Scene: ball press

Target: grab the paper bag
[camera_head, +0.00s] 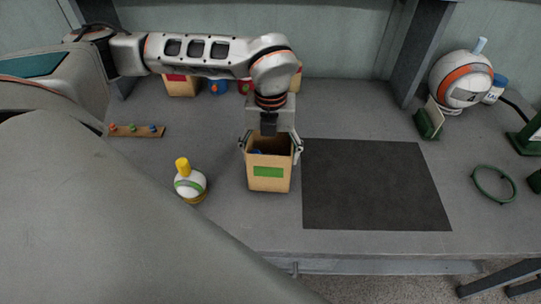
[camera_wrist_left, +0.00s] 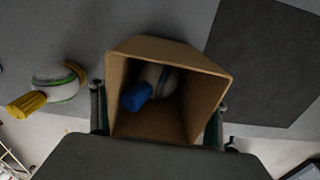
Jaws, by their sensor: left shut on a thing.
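The paper bag (camera_head: 268,178) is an open-topped brown bag with a green label, upright on the grey table just left of the dark mat. My left gripper (camera_head: 270,146) comes down from above and is shut on it, one finger against each side. In the left wrist view the bag (camera_wrist_left: 206,92) opens toward the camera between the fingers of my left gripper (camera_wrist_left: 157,110). A white ball with a blue handle (camera_wrist_left: 138,96) lies inside it. I cannot tell whether the bag touches the table. My right gripper is not in view.
A ball with a yellow handle (camera_head: 190,184) stands left of the bag. The dark mat (camera_head: 375,185) is bare. A green ring (camera_head: 493,184) and a large white-and-orange ball device (camera_head: 461,80) are at the right. A small pegged board (camera_head: 136,131) lies at the left.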

